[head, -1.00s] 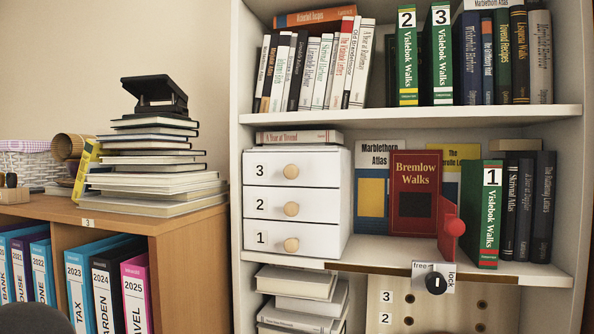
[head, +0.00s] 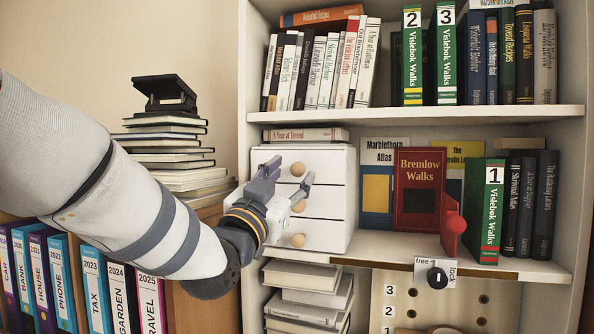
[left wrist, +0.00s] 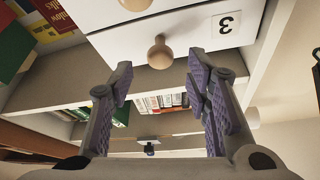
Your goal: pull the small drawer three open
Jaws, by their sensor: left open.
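Small drawer three is the top front (head: 335,165) of a white three-drawer box on the middle shelf. It looks shut, and its round wooden knob (head: 297,169) shows just past my fingers. My left gripper (head: 288,178) is open in front of the box, covering the number labels and part of the lower fronts. In the left wrist view the drawer front appears upside down with the label 3 (left wrist: 226,23). The knob (left wrist: 160,52) lies between the lines of my open fingers (left wrist: 160,75), beyond their tips, with nothing held. My right gripper is not in view.
A book (head: 305,135) lies on top of the box. The red Bremlow Walks book (head: 418,180) and green book 1 (head: 487,210) stand to its right. The shelf above (head: 430,113) overhangs the box. A stack of books (head: 175,150) stands left, behind my arm.

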